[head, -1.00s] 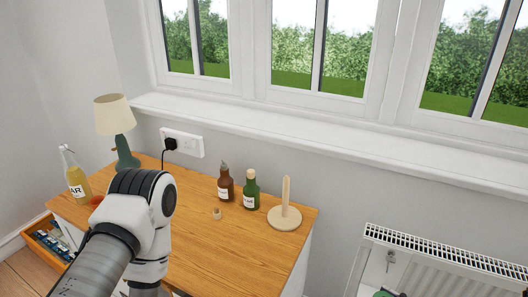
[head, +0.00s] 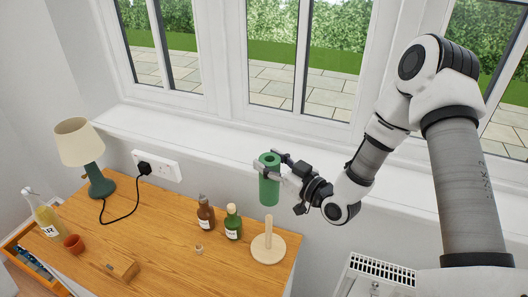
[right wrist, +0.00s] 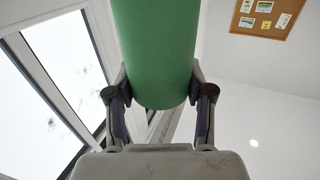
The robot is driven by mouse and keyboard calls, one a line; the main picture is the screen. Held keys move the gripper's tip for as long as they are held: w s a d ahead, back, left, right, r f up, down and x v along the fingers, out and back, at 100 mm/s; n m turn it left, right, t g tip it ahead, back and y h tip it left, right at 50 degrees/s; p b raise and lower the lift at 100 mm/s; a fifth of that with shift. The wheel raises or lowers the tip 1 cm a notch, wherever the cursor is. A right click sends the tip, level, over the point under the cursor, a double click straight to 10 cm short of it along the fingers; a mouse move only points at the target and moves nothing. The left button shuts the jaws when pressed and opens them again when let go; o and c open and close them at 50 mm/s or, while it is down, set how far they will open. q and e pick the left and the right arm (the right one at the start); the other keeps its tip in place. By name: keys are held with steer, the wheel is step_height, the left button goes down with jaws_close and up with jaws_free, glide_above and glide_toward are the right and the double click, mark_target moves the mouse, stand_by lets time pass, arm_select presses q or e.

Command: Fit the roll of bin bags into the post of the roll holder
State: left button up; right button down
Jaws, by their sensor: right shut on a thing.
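The roll of bin bags (head: 269,186) is a green upright cylinder with a hole in its top. My right gripper (head: 272,172) is shut on it from the right and holds it in the air. In the right wrist view the green roll (right wrist: 157,50) sits between the two fingers (right wrist: 160,100). The roll holder (head: 268,247) is a pale wooden disc with an upright post, at the right end of the wooden cabinet top. The roll appears above the post in the head view; the exact gap and alignment cannot be told. My left gripper is not in view.
A brown bottle (head: 205,214) and a green bottle (head: 233,222) stand left of the holder, near a small cork-like piece (head: 199,248). The windowsill (head: 190,140) runs behind.

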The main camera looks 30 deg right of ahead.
mark_target(277, 184)
steer(key=shift+s+d, duration=0.1)
steer(key=shift+d, duration=0.15)
steer(key=shift+a+f+b, duration=0.3)
steer(key=shift+f+b, duration=0.15)
steer(key=shift+b, duration=0.1)
step_height(277, 184, down, 5)
steer(key=b, duration=0.4)
steer(key=shift+d, duration=0.1)
steer(key=shift+b, duration=0.45)
stand_by(0.6)
steer(key=shift+f, duration=0.1)
